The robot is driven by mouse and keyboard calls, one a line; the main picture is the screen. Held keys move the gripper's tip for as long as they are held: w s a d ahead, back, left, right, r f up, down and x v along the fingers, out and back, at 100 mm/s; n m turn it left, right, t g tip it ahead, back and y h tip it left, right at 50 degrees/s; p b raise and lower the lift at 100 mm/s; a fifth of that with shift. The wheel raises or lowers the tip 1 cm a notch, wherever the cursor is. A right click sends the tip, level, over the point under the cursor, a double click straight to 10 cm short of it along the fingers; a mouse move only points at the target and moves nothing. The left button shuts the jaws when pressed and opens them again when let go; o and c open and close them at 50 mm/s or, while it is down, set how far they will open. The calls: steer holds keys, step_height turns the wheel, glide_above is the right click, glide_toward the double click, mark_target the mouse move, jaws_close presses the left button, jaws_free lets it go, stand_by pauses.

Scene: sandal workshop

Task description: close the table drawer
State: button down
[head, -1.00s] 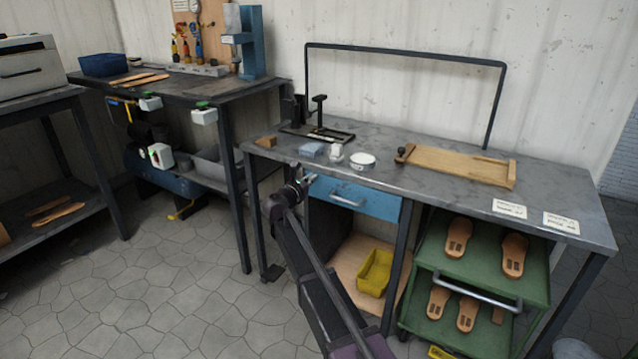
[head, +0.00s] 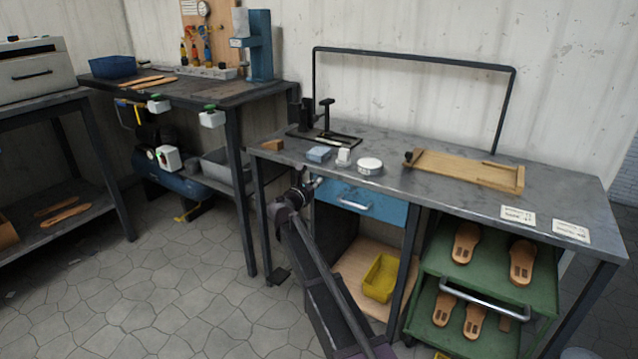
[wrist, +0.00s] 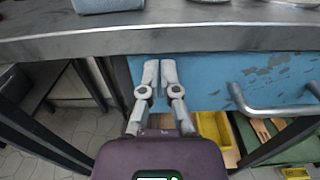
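The table drawer has a blue, worn front (head: 388,207) with a grey bar handle (head: 355,203). It sits under the front edge of the grey worktable (head: 450,205). Its front looks close to the table edge; I cannot tell if a small gap is left. My gripper (head: 316,182) is at the left end of the drawer front. In the wrist view, the two fingertips of my gripper (wrist: 160,68) are side by side, nearly touching, with nothing between them. They point at the blue front (wrist: 205,75), left of the handle (wrist: 275,108). Contact is unclear.
A yellow bin (head: 381,278) sits on the shelf below the drawer. A green rack (head: 440,262) with sandal soles stands to the right. A wooden tray (head: 465,170) and small items lie on the tabletop. The floor (head: 180,290) at left is clear.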

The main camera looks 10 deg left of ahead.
steer(key=v, duration=1.3)
steer(key=shift+s, duration=0.4)
steer(key=s+d+f+m+g, duration=0.25)
steer(key=d+m, duration=0.25)
steer(key=d, duration=0.4)
steer(key=s+d+f+m+g+h, duration=0.1)
steer(key=d+f+m+g, duration=0.35)
steer(key=d, duration=0.45)
steer(key=s+d+f+m+g, duration=0.25)
steer(key=d+m, duration=0.35)
steer(key=d, duration=0.3)
steer(key=s+d+f+m+g+y+p, duration=0.1)
steer(key=s+d+f+m+g+y, duration=0.25)
steer(key=s+d+m, duration=0.45)
steer(key=s+d+f+m+g+y+p, duration=0.1)
steer(key=s+d+f+m+g+y, duration=0.25)
steer(key=s+d+m, duration=0.45)
step_height(320, 180, up, 38)
steer(key=s+a+p, duration=0.1)
steer(key=a+p, duration=0.1)
steer(key=p, duration=3.6)
steer(key=shift+s+a, duration=0.2)
steer(key=shift+s, duration=0.2)
steer(key=shift+m, duration=0.25)
